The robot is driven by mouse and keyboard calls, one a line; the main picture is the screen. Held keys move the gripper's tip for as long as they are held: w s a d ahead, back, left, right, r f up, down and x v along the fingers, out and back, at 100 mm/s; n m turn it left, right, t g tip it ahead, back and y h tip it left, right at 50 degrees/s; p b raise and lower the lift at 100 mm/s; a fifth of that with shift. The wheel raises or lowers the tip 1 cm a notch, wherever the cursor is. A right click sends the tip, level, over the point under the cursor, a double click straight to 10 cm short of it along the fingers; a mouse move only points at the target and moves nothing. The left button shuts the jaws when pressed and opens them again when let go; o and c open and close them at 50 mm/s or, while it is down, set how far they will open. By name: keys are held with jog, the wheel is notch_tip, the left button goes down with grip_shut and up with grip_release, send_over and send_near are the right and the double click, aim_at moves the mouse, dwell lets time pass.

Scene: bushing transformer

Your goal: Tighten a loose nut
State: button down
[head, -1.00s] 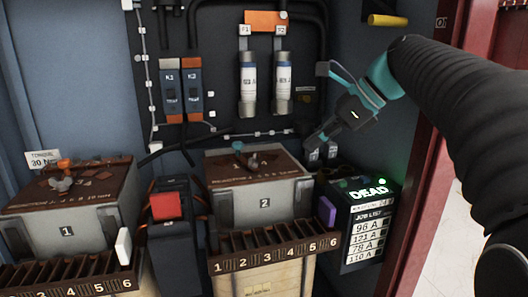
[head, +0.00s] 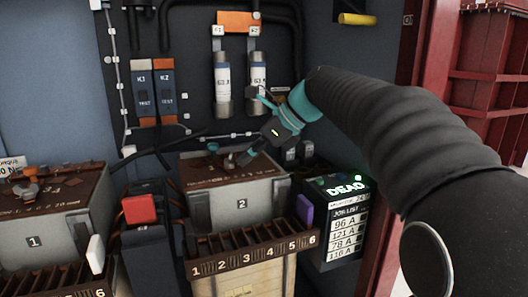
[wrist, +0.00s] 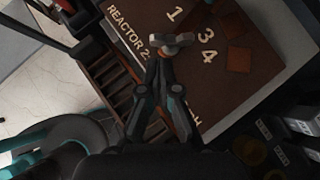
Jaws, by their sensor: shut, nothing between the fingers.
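Box 2 (head: 242,203) is a grey box with a brown lid, and it stands in the middle of the cabinet. A metal winged nut (wrist: 172,43) with a copper-coloured part under it sits on this lid. The nut also shows small in the head view (head: 230,163). My gripper (head: 246,160) reaches in from the right over the lid. In the wrist view its fingers (wrist: 161,62) are shut and empty, with the tips right by the nut. I cannot tell whether they touch it. Box 1 (head: 50,235) at left carries a copper-coloured fitting (head: 29,191) on its lid.
Numbered slotted racks (head: 255,252) stand in front of the boxes. A red-topped block (head: 140,209) stands between the boxes. A black unit reading DEAD (head: 346,222) with a green light stands at right. Two white cylinders (head: 222,78) hang on the back wall above box 2.

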jog(key=shift+w+a, duration=0.3)
jog(key=shift+a, duration=0.55)
jog(key=shift+s+r, duration=0.1)
jog(key=shift+m, duration=0.3)
